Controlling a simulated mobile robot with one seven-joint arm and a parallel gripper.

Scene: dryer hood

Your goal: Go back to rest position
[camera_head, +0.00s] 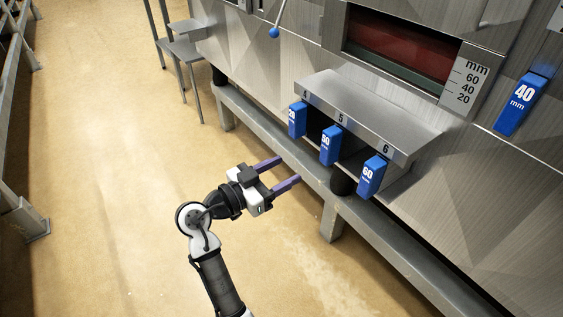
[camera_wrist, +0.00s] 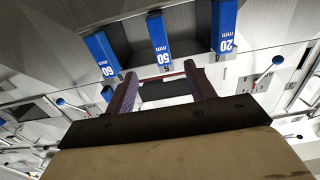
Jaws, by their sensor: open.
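My gripper (camera_head: 282,174) is open and empty, its two purple fingers apart. It is held out over the floor, to the left of the metal machine and apart from it. In the wrist view my gripper (camera_wrist: 160,82) shows both fingers spread with nothing between them. The wrist picture looks upside down.
Blue blocks marked 20 (camera_head: 297,120), 50 (camera_head: 331,145) and 60 (camera_head: 370,176) sit in slots 4, 5 and 6 under a metal hood (camera_head: 365,110). A blue 40 mm block (camera_head: 519,104) is at right. A grey beam (camera_head: 400,255) runs along the machine. The floor (camera_head: 100,180) at left is clear.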

